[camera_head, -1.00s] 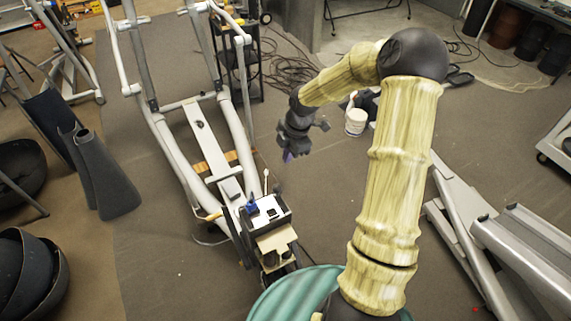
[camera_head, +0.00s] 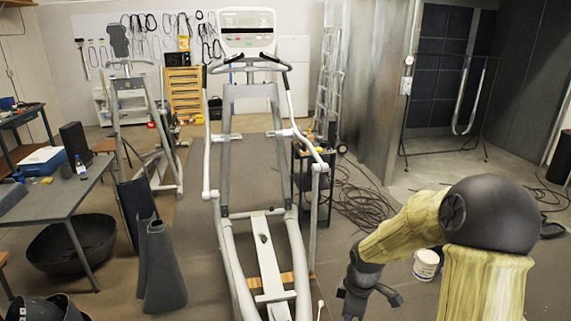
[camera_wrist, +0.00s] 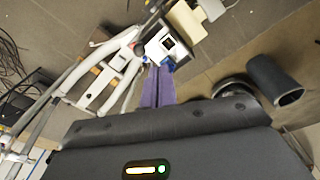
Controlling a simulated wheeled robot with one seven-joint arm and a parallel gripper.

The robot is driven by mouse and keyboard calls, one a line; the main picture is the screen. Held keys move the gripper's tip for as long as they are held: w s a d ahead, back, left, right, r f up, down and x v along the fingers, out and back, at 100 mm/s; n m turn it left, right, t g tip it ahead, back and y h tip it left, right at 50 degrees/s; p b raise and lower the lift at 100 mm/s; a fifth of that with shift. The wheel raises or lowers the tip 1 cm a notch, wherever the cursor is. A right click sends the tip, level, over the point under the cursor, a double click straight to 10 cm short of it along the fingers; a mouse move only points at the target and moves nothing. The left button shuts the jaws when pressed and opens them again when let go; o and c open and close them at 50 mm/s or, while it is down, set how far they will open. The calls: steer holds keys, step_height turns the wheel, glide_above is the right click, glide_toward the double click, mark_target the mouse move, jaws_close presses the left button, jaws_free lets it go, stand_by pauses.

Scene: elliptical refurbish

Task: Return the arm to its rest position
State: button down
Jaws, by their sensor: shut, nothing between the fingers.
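My arm is cream and patterned, with dark joints, and bends down at the right of the head view. My gripper (camera_wrist: 157,74) shows in the wrist view as two purple fingers lying together with nothing between them. In the head view its dark wrist end hangs at the bottom, right of the elliptical machine, and the fingertips are not clearly visible. The elliptical machine (camera_head: 270,258) stands in the middle, with a white console (camera_head: 248,30) on top. In the wrist view, its opened box-like end (camera_wrist: 165,45) lies beyond the fingertips, apparently apart from them.
A white bucket (camera_head: 426,264) stands on the floor beside my forearm. Cables (camera_head: 365,200) lie behind it. A dark cart (camera_head: 312,180) stands right of the machine. A table (camera_head: 55,190) and dark basin (camera_head: 75,245) are at the left.

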steer(key=s+a+r+m+t+b, duration=0.1)
steer(key=s+r+m+b, duration=0.2)
steer(key=s+m, duration=1)
steer(key=shift+m+t+h, duration=0.3)
steer(key=shift+m+t, duration=0.1)
steer(key=shift+m, duration=0.2)
steer(key=shift+a+f, duration=0.1)
stand_by(0.3)
